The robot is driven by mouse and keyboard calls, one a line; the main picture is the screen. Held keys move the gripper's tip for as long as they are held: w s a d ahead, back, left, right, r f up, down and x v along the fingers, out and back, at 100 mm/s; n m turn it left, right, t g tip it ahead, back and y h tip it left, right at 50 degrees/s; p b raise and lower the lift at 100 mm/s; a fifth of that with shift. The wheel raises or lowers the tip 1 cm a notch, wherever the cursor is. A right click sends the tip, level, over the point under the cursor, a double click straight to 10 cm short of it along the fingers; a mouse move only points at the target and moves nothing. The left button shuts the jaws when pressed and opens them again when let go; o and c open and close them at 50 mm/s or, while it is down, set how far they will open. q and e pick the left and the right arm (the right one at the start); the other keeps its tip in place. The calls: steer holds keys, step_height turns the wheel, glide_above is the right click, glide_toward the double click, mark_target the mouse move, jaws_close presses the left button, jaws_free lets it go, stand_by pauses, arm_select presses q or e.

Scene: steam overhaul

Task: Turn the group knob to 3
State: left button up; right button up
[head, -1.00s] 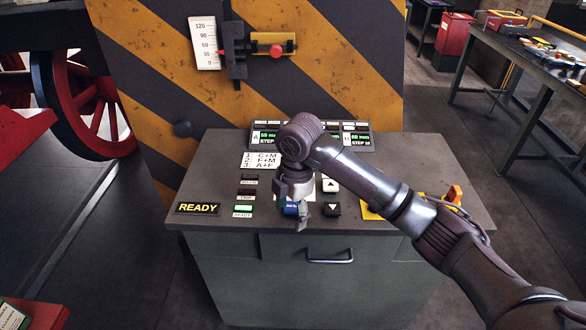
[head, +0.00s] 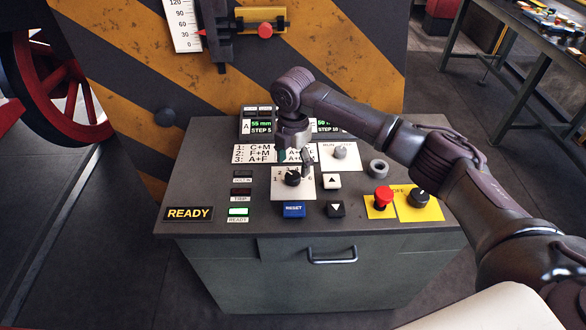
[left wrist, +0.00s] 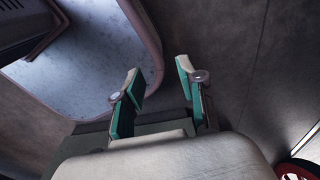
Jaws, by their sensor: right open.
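The group knob (head: 292,178) is a black round knob on a white plate with numbers round it, on the sloping top of the grey console. Digits 1, 2 and 6 can be made out; the top of the plate is hidden by my gripper, and I cannot tell where the knob points. My right gripper (head: 294,158) is open, pointing down just over the knob's far side; I cannot tell if it touches. My left gripper (left wrist: 158,80) is open and empty in the left wrist view, away from the knob.
A green READY lamp (head: 238,212) is lit.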

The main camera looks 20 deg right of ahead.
mark_target(293, 175)
step_height(293, 175, down, 2)
steer(key=shift+s+f, duration=0.1)
steer(key=shift+f, duration=0.85)
steer(key=shift+c, duration=0.5)
steer(key=c, duration=1)
arm_select(q)
steer(key=shift+w+d+r+p, duration=0.1)
steer(key=shift+w+r+p, duration=0.15)
steer(key=shift+w, duration=0.35)
steer(key=shift+w+r+p, duration=0.1)
steer(key=shift+w+r, duration=0.15)
steer(key=shift+w, duration=0.3)
arm_select(e)
steer(key=shift+c, duration=0.2)
